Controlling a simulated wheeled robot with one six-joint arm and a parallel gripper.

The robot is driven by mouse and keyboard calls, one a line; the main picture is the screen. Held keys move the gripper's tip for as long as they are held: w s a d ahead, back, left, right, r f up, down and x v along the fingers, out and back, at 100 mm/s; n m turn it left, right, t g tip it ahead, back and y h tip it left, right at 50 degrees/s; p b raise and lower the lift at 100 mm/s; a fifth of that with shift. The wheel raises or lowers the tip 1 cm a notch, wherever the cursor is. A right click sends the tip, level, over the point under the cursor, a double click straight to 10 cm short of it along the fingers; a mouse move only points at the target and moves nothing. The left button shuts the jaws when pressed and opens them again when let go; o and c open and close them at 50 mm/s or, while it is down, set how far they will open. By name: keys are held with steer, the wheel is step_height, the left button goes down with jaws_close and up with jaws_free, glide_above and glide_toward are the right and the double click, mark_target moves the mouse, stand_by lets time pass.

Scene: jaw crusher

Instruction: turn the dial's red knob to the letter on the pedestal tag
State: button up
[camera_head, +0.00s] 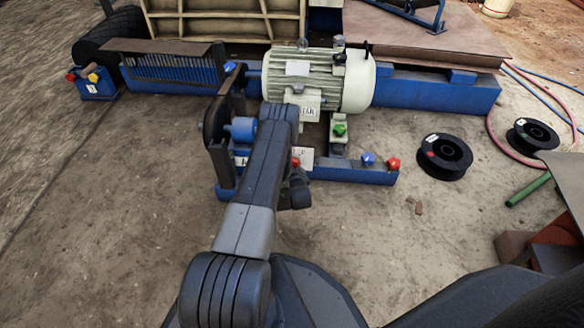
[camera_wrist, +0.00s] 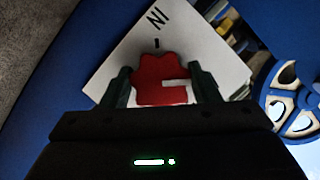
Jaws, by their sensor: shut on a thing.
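In the wrist view, the red knob (camera_wrist: 160,82) sits between the two fingers of my gripper (camera_wrist: 163,88), which is shut on it. A pale pointer mark on the knob points to the right. The knob stands on a white dial plate (camera_wrist: 120,62) with black lettering that looks like "IN" and a short tick near the knob. In the head view, the white dial plate (camera_head: 305,154) and red knob (camera_head: 295,162) show beside my gripper (camera_head: 298,188), partly hidden by my arm. I cannot tell which white label is the pedestal tag or read its letter.
A blue knob (camera_head: 368,159) and another red knob (camera_head: 394,164) stand on the blue beam (camera_head: 345,173). A green knob (camera_head: 340,130) sits behind, below the pale motor (camera_head: 318,80). Black spools (camera_head: 444,157) lie at right. The floor at left is open.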

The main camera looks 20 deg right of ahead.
steer(key=shift+m+t, duration=0.3)
steer(key=shift+m, duration=0.2)
stand_by(0.3)
steer(key=o, duration=1)
steer(key=p+v, duration=0.5)
steer(key=v, duration=0.9)
steer(key=shift+d, duration=0.15)
